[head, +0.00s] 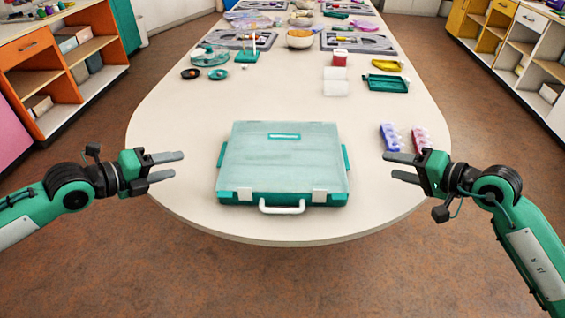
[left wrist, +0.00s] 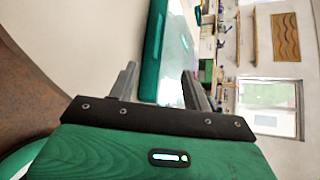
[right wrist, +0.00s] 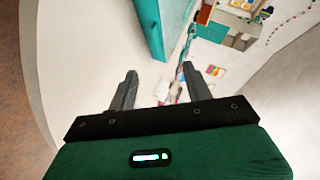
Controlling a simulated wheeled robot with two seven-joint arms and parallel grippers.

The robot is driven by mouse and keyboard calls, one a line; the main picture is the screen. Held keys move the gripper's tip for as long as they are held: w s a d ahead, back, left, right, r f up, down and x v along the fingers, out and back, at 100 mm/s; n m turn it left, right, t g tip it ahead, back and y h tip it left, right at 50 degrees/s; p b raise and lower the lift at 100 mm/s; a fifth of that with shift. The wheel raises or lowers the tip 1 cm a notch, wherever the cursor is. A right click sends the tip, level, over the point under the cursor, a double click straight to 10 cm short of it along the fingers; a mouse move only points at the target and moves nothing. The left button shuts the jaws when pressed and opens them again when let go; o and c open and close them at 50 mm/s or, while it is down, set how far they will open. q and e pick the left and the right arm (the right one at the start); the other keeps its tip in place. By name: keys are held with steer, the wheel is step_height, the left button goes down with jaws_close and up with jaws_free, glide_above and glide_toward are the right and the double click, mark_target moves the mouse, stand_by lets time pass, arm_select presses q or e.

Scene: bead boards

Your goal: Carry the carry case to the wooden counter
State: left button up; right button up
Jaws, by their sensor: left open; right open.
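The teal carry case (head: 283,163) lies flat and closed near the front end of the long pale table (head: 180,125). It has a pale see-through lid, white latches, a white front handle (head: 282,206) and a teal grip on each side. My left gripper (head: 180,166) is open and empty, left of the case and apart from it. My right gripper (head: 387,166) is open and empty, right of the case and apart from it. The case also shows beyond the fingers in the left wrist view (left wrist: 155,45) and in the right wrist view (right wrist: 150,28). No wooden counter is clearly identifiable.
Blue and pink bead holders (head: 420,138) stand right of the case, near my right gripper. A green tray (head: 386,84), a red-topped jar (head: 340,58) and grey boards (head: 358,43) lie farther back. Shelf cabinets (head: 30,62) line the left and right sides, with brown floor between.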

arm_select(q)
steer(key=x, duration=1.3)
steer(key=shift+w+d, duration=0.15)
steer(key=shift+d, duration=0.1)
arm_select(e)
steer(key=x, duration=1.3)
steer(key=shift+w+a, duration=0.15)
steer(key=shift+a, duration=0.1)
arm_select(q)
steer(key=shift+c, duration=0.4)
arm_select(e)
steer(key=shift+c, duration=0.4)
arm_select(q)
jaws_close()
arm_select(e)
steer(key=shift+f, duration=0.1)
jaws_close()
arm_select(q)
steer(key=shift+f, duration=0.1)
